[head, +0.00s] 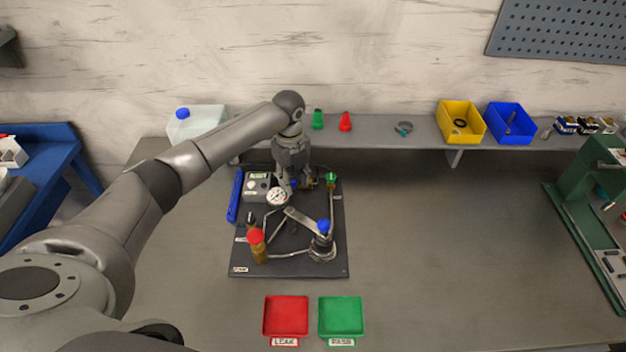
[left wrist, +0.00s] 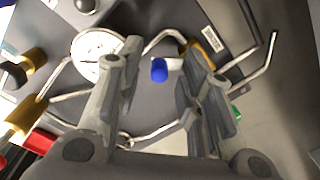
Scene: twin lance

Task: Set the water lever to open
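A small blue-tipped lever (left wrist: 159,70) on a pale stem shows in the left wrist view, which I take for the water lever. In the head view only a bit of blue (head: 293,184) shows beside my fingers. My left gripper (head: 290,188) points down over the back of the black rig board (head: 300,268). In the left wrist view its two fingers (left wrist: 160,88) stand apart on either side of the blue tip, with gaps to it. No open or closed marking is readable. My right gripper is not in view.
A round gauge (head: 277,197) sits close left of the gripper. A green-topped fitting (head: 331,180), a red-capped brass fitting (head: 257,246) and a blue-topped fitting (head: 323,240) stand nearby among bent pipes. Red (head: 286,316) and green (head: 341,316) trays lie in front.

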